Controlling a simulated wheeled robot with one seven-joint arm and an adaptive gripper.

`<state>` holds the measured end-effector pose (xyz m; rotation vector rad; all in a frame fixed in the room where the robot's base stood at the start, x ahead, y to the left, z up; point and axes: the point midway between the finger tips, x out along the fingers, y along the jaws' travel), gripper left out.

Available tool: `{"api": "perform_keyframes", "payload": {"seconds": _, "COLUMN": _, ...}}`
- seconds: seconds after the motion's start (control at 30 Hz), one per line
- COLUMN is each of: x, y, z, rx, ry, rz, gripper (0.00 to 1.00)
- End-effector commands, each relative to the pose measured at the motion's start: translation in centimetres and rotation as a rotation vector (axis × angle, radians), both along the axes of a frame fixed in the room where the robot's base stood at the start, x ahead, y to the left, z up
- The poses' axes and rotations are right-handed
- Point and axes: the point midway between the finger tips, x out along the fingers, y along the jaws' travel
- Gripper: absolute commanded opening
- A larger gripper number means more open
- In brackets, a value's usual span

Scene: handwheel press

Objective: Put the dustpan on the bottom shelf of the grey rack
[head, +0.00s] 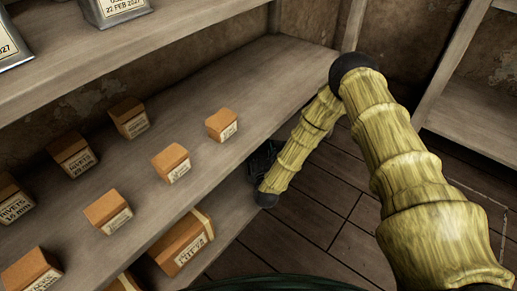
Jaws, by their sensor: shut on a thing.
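The grey rack fills the left side of the head view, with its middle shelf (200,145) above the bottom shelf (232,205). My gripper (262,160) is a dark shape at the right end of the rack, low down by the bottom shelf and partly hidden by the middle shelf's edge. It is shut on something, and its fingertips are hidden. I cannot make out the dustpan; whatever is in the jaws is behind the shelf edge.
Several small orange boxes (172,162) stand on the middle shelf. A larger orange box (182,243) stands on the bottom shelf, left of my gripper. Metal containers (113,12) stand on the upper shelf. Dark plank floor (300,225) is clear; another shelf unit (475,112) stands right.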

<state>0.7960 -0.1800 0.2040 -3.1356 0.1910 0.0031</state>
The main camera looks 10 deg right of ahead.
Motion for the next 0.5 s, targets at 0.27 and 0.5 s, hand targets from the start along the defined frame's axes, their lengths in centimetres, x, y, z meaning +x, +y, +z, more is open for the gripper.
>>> {"api": "perform_keyframes", "payload": {"seconds": 0.27, "x": 0.02, "y": 0.02, "z": -0.29, "rx": 0.0, "ry": -0.001, "rz": 0.0, "gripper": 0.26}}
{"api": "perform_keyframes", "payload": {"seconds": 0.5, "x": 0.01, "y": 0.03, "z": -0.66, "rx": 0.0, "ry": -0.001, "rz": 0.0, "gripper": 0.26}}
